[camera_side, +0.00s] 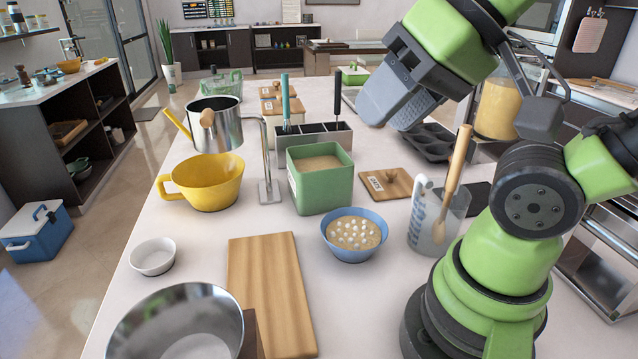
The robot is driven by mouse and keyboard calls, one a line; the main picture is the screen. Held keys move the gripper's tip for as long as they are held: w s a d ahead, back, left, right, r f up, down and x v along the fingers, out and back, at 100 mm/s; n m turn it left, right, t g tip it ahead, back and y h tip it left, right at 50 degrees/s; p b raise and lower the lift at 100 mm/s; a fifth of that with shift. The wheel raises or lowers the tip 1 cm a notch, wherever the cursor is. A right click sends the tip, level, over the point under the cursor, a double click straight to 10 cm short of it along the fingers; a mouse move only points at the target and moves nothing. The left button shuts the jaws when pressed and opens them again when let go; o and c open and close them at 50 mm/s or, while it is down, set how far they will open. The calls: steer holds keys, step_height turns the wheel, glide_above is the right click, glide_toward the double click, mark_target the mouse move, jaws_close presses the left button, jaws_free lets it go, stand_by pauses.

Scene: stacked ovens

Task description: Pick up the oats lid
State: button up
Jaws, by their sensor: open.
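The gap between the fingers is hard to see from this side.
A blue bowl (354,250) stands in front of the lid. A clear measuring jug (422,225) with a wooden spatula is to its right. A utensil holder (318,140) is behind the canister. A dark muffin tin (430,143) lies behind the lid. A cutting board (268,285) is front left.

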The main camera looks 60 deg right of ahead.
steer(key=o, duration=0.3)
steer(key=w+d+m+g+h, duration=0.1)
steer(key=w+d+m+h, duration=0.2)
steer(key=w+d, duration=0.45)
steer(key=m+g+h, duration=0.2)
steer(key=m+g, duration=0.3)
steer(key=m, duration=0.2)
glide_toward(392, 171)
steer(key=x, duration=0.4)
steer(key=shift+a+f, duration=0.1)
steer(key=shift+a, duration=0.25)
steer(key=shift+n, duration=0.3)
steer(key=shift+d+x, duration=0.15)
steer(key=shift+x, duration=1.4)
steer(key=shift+d+x, duration=0.2)
steer(key=shift+x, duration=1.35)
